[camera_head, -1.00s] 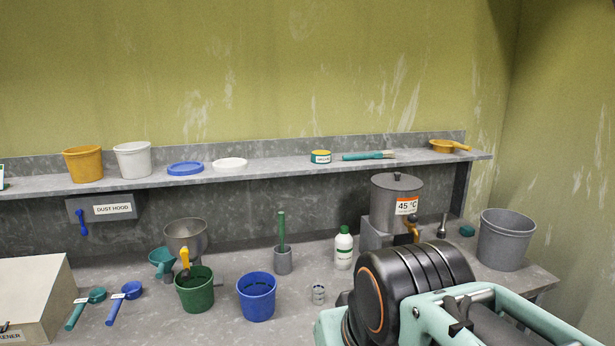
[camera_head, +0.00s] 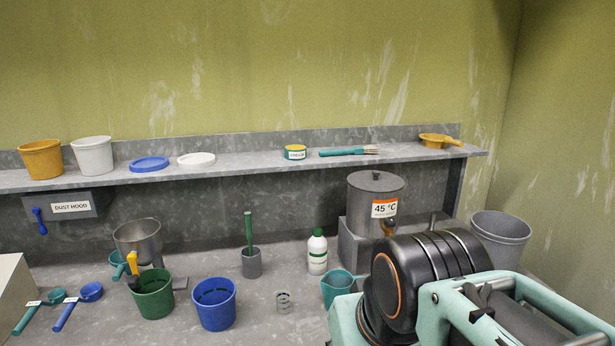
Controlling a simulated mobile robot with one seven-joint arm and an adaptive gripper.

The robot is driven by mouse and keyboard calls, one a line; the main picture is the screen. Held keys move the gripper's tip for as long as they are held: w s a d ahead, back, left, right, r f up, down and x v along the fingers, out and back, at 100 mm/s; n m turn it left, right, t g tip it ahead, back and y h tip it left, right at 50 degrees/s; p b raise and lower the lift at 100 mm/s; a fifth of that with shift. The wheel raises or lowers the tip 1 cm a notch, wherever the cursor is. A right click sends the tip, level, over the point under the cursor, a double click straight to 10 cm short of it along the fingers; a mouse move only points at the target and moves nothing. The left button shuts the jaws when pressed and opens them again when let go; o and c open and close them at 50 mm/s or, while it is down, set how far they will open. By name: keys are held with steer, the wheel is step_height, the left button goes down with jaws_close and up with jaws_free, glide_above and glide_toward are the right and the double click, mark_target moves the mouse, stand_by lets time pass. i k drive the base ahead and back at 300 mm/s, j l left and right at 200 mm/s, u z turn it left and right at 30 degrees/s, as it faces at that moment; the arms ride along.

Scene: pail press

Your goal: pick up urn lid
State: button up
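The urn (camera_head: 366,205) is a grey metal cylinder with a "45 °C" label and a tap low on its front. It stands on a grey block at the back right of the bench. My arm's thick black and teal links fill the lower right, in front of and below the urn, and hide part of the tap. My gripper is not in view.
A shelf (camera_head: 240,168) runs behind the urn; it holds pails, loose lids, a tin, a brush and a yellow scoop (camera_head: 436,141). A white bottle (camera_head: 317,252) and teal jug (camera_head: 338,287) stand left of my arm. A grey bin (camera_head: 500,236) stands at right.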

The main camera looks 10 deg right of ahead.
mark_target(375, 182)
steer(key=i+l, duration=0.1)
steer(key=l, duration=0.3)
steer(key=i+l, duration=0.15)
steer(key=l, duration=0.25)
steer(key=i+l, duration=0.1)
steer(key=l, duration=0.3)
steer(key=i+l, duration=0.1)
steer(key=l, duration=0.3)
steer(key=i+l+z, duration=0.1)
steer(key=l, duration=0.3)
steer(key=i+l, duration=0.15)
steer(key=l, duration=0.2)
